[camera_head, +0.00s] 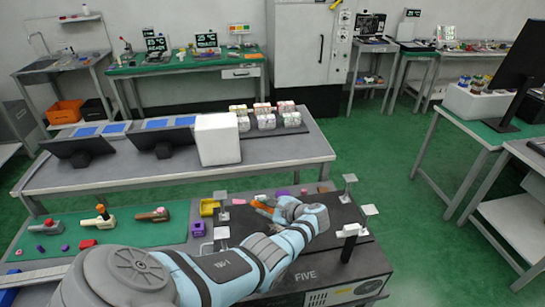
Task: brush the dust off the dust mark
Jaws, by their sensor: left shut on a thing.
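My left arm reaches from the bottom left across the dark top of the near box-shaped unit (329,252). My left gripper (268,205) is small and partly hidden at the arm's end. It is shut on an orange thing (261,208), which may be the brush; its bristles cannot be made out. The orange thing is over or close to the unit's far left part; whether it touches the surface cannot be told. I cannot make out the dust mark; the arm may hide it. My right gripper is not in view.
Thin posts with flat plates (350,179) stand around the unit's top. A black upright piece with a white top (349,231) stands at its right. A green mat (60,228) with several lever fixtures lies left. A yellow holder (208,207) stands near the gripper.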

